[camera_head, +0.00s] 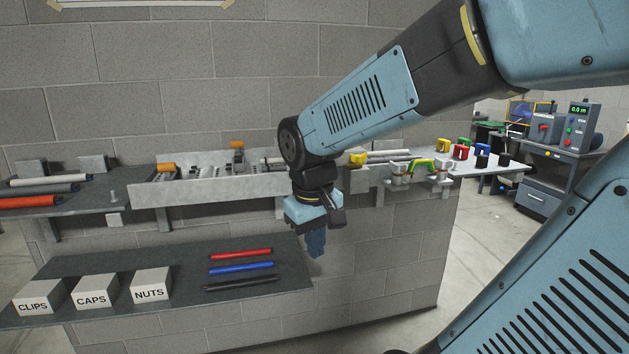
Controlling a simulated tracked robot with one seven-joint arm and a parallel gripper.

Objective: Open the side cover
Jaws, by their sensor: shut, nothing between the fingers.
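My gripper (316,245) points down in front of the block wall, its blue fingers together and empty. It hangs just right of centre, below the level of the drive row. A long pale grey panel (205,195) runs along the front of the drive row and looks like the side cover. It stands upright, and parts with orange blocks show above its top edge. My wrist hides the panel's right end, so I cannot tell whether gripper and panel touch; the fingers appear below it. No handle or latch on the panel is clear.
A lower shelf (60,268) holds boxes marked CLIPS, CAPS and NUTS (150,285), and red, blue and black pens (240,268). Rods (45,202) lie on the upper left shelf. A bench with a control box (582,120) stands behind.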

